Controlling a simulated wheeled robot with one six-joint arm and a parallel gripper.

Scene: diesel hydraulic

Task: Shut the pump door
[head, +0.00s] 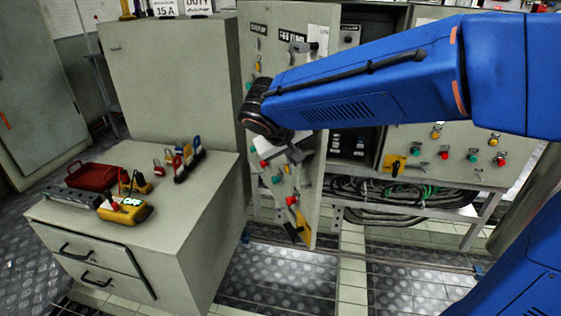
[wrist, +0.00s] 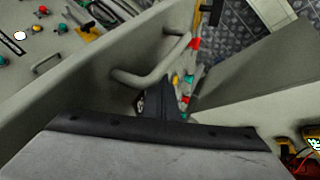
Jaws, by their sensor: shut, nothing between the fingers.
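The pump door (head: 276,62) is a grey-green panel with labels, knobs and a yellow handle, standing open in front of its cabinet in the head view. In the wrist view the door (wrist: 110,60) shows close up, with a grey bar handle (wrist: 150,72). My gripper (head: 294,154) is at the door's front, below mid-height, and partly hidden by my wrist. In the wrist view my gripper (wrist: 160,100) is shut, its dark fingers close beside the bar handle. I cannot tell whether they touch it.
A grey cabinet with drawers (head: 205,215) stands left of the door, carrying a red case (head: 92,177), a yellow device (head: 125,210) and padlocks. A control panel (head: 465,135) is at right, above coiled cables (head: 400,190). Floor below the door is clear.

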